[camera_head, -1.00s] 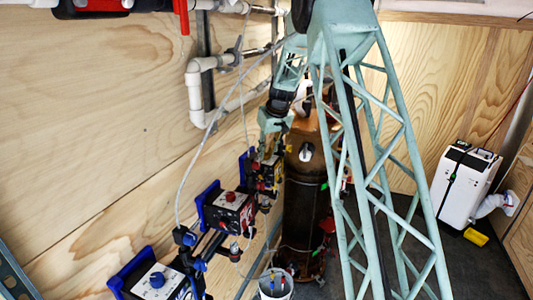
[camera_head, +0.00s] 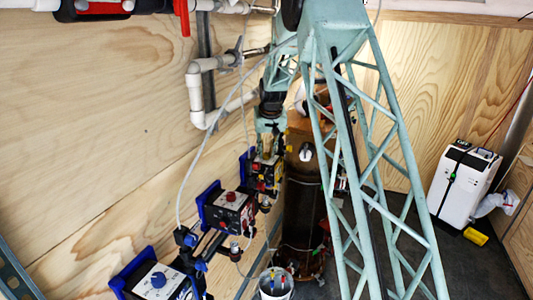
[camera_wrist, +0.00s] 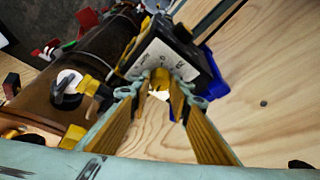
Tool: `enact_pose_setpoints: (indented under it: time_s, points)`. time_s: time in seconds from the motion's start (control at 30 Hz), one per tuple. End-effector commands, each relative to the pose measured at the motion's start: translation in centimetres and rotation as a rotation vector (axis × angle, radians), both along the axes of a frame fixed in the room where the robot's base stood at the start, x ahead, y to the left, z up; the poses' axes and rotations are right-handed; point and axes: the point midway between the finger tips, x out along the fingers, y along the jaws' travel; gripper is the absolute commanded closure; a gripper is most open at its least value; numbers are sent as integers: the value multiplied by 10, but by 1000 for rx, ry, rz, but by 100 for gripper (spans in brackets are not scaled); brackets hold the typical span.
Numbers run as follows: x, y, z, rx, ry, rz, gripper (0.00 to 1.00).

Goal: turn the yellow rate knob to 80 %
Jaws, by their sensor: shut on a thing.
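The yellow rate knob (camera_wrist: 160,78) is on the white face of the far dosing pump (camera_wrist: 168,55) in the wrist view. My gripper (camera_wrist: 158,90) has its yellow-padded fingers shut on the knob, one finger at each side. In the head view my gripper (camera_head: 266,153) reaches down to the far pump (camera_head: 266,180), and the knob itself is hidden there. The scale around the knob is too small to read.
A pump with a red knob (camera_head: 231,196) and one with a blue knob (camera_head: 158,279) stand nearer along the plywood wall. A brown tank (camera_head: 305,205) stands right of the far pump. A white bucket (camera_head: 276,290) is at the front. A white unit (camera_head: 465,185) stands far right.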

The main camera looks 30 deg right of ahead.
Motion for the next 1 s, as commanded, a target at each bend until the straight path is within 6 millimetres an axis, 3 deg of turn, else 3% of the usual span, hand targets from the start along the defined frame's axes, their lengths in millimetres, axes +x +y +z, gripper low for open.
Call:
enact_pose_setpoints:
  time_s: [0.83,0.87,1.0]
  points:
    - [0,1,-1,1,1,-126,92]
    - [0,1,-1,0,0,-126,80]
    - [0,1,-1,0,0,-126,68]
